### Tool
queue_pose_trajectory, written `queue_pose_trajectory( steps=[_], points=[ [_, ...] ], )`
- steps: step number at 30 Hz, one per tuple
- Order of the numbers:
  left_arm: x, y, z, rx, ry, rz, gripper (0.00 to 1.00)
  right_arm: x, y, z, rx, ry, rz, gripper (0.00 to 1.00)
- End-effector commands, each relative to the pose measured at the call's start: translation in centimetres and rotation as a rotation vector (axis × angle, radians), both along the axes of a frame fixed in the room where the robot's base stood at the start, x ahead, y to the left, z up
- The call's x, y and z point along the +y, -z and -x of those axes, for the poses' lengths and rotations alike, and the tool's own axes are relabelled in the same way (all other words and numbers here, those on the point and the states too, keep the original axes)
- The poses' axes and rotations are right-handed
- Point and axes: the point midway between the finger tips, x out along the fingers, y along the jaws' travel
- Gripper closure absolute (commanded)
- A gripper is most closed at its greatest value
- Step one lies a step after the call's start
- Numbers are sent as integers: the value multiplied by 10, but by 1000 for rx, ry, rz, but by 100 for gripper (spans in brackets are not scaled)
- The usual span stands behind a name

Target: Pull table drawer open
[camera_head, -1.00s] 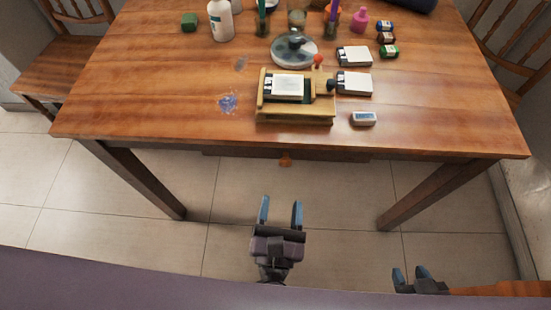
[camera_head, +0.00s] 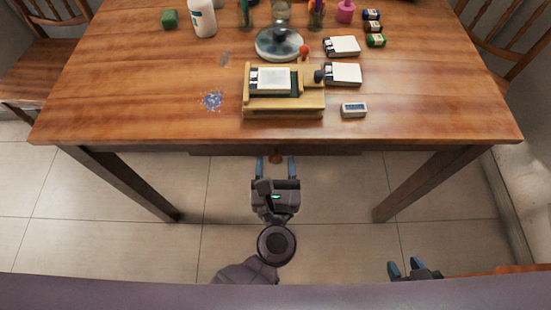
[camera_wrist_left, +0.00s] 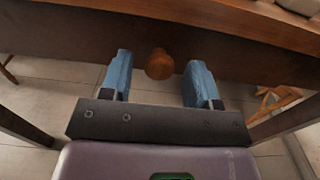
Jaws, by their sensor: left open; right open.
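The wooden table (camera_head: 130,100) fills the upper middle of the head view. Its drawer (camera_head: 225,153) is a dark front under the near edge, mostly hidden by the tabletop, and it looks shut. The round orange-brown drawer knob (camera_head: 276,155) shows at its middle and also in the left wrist view (camera_wrist_left: 160,64). My left gripper (camera_head: 276,168) is open, its blue fingers pointing at the drawer. In the left wrist view the knob lies between and slightly beyond the fingertips, touching neither. My right gripper (camera_head: 407,268) is open and empty at the lower right, away from the table.
On the tabletop are a wooden press-like frame (camera_head: 285,112), a small white-blue block (camera_head: 354,110), a round dish (camera_head: 265,45), a white bottle (camera_head: 202,18) and small jars. Table legs (camera_head: 125,182) stand either side of clear tiled floor. Chairs flank the table.

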Motion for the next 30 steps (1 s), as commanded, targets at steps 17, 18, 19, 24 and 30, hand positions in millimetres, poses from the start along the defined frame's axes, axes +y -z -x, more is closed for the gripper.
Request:
queue_pose_trajectory(
  steps=[17, 18, 19, 24, 30],
  points=[
    [0, 0, -10, 0, 1, -1, 63, 2, -3, -9, -19, -6, -3, 57],
    [0, 0, -10, 0, 1, -1, 69, 2, -4, -9, -20, -6, -3, 57],
    [0, 0, -10, 0, 1, -1, 74, 2, -4, -9, -20, -6, -3, 57],
    [0, 0, -10, 0, 1, -1, 100, 2, -4, -9, -19, -5, -2, 57],
    [0, 0, -9, 1, 1, 0, 100, 1, -2, -5, -11, -4, -1, 57]
  ],
)
